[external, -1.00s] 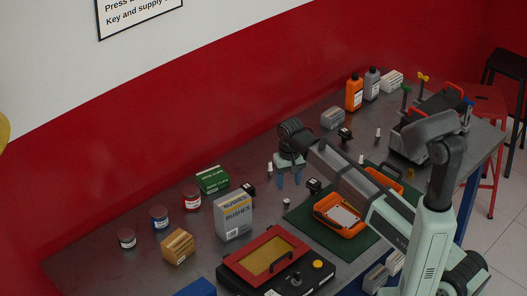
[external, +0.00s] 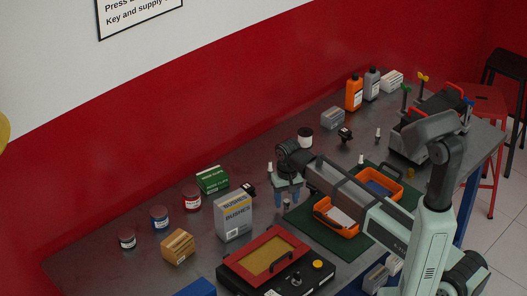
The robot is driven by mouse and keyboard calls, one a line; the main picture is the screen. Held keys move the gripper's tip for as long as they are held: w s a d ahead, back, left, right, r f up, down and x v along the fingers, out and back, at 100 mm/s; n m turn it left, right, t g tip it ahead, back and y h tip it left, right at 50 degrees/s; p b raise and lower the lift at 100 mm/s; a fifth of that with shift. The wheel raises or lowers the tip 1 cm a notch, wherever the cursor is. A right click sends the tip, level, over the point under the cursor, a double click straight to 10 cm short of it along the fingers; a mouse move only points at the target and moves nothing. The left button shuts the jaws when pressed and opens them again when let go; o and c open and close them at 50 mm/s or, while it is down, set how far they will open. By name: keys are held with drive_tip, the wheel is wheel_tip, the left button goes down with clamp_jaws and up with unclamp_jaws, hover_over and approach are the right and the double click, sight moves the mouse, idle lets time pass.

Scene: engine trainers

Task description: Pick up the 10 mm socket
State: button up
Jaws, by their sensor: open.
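A small grey metal piece (external: 286,204), which looks like a socket, shows low between the fingertips. It is partly hidden, and I cannot read its size or tell whether a finger touches it. Nothing is visibly held.
A grey bushes box (external: 233,216) stands close to the left of my gripper. A red-framed case (external: 266,256) lies in front. Orange trays (external: 336,217) sit on a green mat (external: 312,226) to the right. A white-and-black jar (external: 305,136) stands behind.

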drive_tip(key=shift+c, duration=0.2)
clamp_jaws()
idle(0.4)
